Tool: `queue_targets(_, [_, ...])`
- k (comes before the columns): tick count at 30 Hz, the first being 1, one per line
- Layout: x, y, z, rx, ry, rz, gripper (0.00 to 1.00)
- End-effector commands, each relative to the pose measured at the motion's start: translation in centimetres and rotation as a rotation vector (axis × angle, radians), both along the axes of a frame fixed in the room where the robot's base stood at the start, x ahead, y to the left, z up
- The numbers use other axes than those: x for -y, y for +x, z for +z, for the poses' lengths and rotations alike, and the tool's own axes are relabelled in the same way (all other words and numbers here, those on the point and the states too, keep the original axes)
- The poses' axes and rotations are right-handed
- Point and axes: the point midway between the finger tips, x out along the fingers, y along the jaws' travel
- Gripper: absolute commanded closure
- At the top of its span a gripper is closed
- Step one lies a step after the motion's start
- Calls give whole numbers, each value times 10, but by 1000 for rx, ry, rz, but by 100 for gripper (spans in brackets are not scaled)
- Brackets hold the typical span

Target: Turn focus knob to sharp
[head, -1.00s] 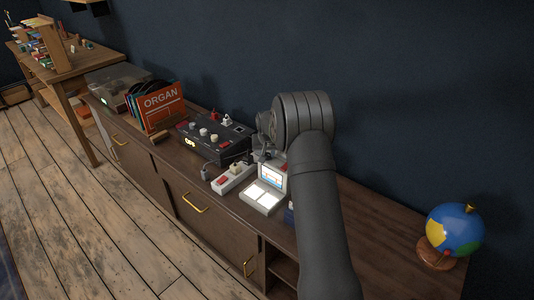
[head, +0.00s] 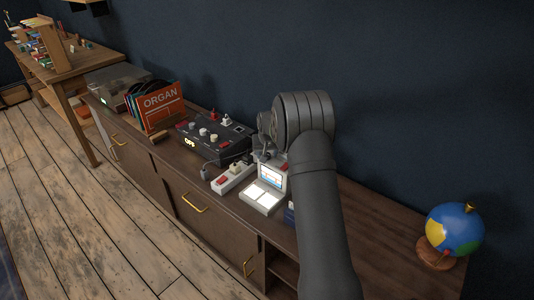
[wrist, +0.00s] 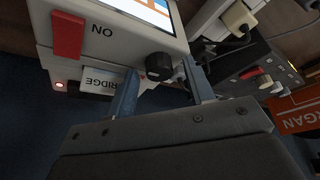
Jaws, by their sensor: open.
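A pale grey viewer with a small lit screen (head: 271,177) stands on the low cabinet in the head view. Its underside or side fills the top of the wrist view, with a lit screen (wrist: 150,12) and a red switch (wrist: 68,35) marked ON. A round black knob (wrist: 158,66) sticks out from the viewer's corner. My gripper (wrist: 158,72) is open, with one blue-grey finger on each side of the knob. The knob lies between the fingertips; whether they touch it I cannot tell. In the head view my arm hides the knob and most of the gripper.
A power strip (head: 233,178) and a black box with knobs (head: 212,138) stand left of the viewer. Further left are ORGAN records (head: 162,105). A globe (head: 456,230) is at the far right. The cabinet top between viewer and globe is largely bare.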

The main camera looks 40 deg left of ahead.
Motion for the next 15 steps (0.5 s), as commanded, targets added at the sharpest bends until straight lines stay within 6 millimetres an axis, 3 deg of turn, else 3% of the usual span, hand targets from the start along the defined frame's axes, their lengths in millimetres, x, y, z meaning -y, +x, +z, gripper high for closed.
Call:
queue_targets(7, [4, -4, 19, 2, 2, 0, 52])
queue_targets(15, [20, -20, 72, 4, 4, 0, 52])
